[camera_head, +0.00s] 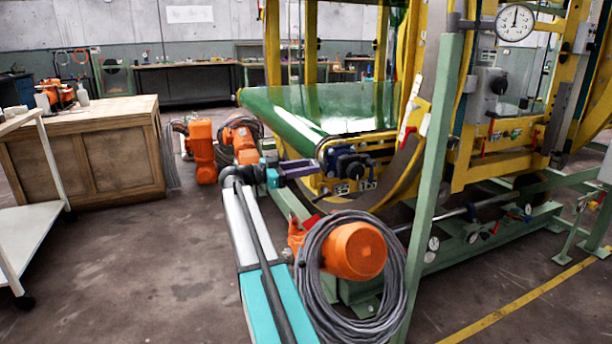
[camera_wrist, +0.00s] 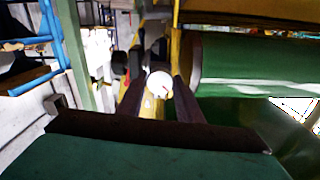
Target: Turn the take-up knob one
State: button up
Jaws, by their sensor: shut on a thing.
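The take-up knob sits on a dark blue-black assembly (camera_head: 350,165) at the near end of the green belt, in the middle of the head view. My gripper (camera_head: 318,167) reaches it from the left, with its dark fingers pointing right. In the wrist view the two dark fingers of my gripper (camera_wrist: 159,88) stand on either side of a pale round knob face (camera_wrist: 159,84). My gripper is shut on the knob. In the head view the knob itself is mostly hidden by the fingers and the assembly, so its turn angle cannot be told.
The green belt (camera_head: 330,105) runs behind the knob. A green post (camera_head: 437,170) stands to the right. A wooden cabinet (camera_head: 85,155) is at left, with open floor before it.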

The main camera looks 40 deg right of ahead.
jog(key=shift+w+r+m+b, duration=0.1)
jog(key=shift+w+m+b, duration=0.15)
jog(key=shift+m, duration=0.25)
jog(key=o, duration=0.9)
jog(key=shift+c, duration=0.2)
jog(key=shift+o, duration=0.9)
jog(key=shift+s, duration=0.15)
jog(key=p+v, duration=0.4)
jog(key=v, duration=0.9)
jog(key=shift+a, duration=0.4)
